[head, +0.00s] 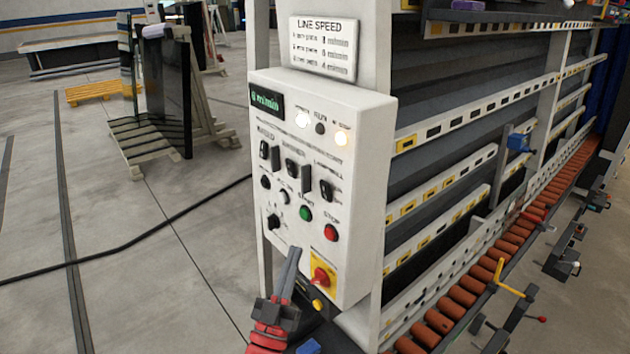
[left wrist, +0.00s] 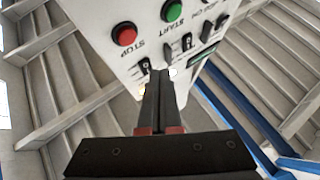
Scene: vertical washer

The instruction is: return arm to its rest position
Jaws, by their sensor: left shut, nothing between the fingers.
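My left gripper (head: 290,268) is in front of the lower part of the white control box (head: 375,150), left of the red emergency knob on its yellow plate (head: 323,274). Its two long grey fingers are shut with nothing between them and point up toward the panel. In the left wrist view the shut fingers (left wrist: 158,80) overlap the panel, below the green START button (left wrist: 172,11) and the red STOP button (left wrist: 125,34). I cannot tell whether the fingertips touch the panel. My right gripper is not in view.
The washer's roller conveyor (head: 480,270) runs along the right, with levers beside it. A LINE SPEED sign (head: 322,46) is above the box. A black cable (head: 120,246) crosses the floor. A glass rack (head: 165,140) stands at the back left.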

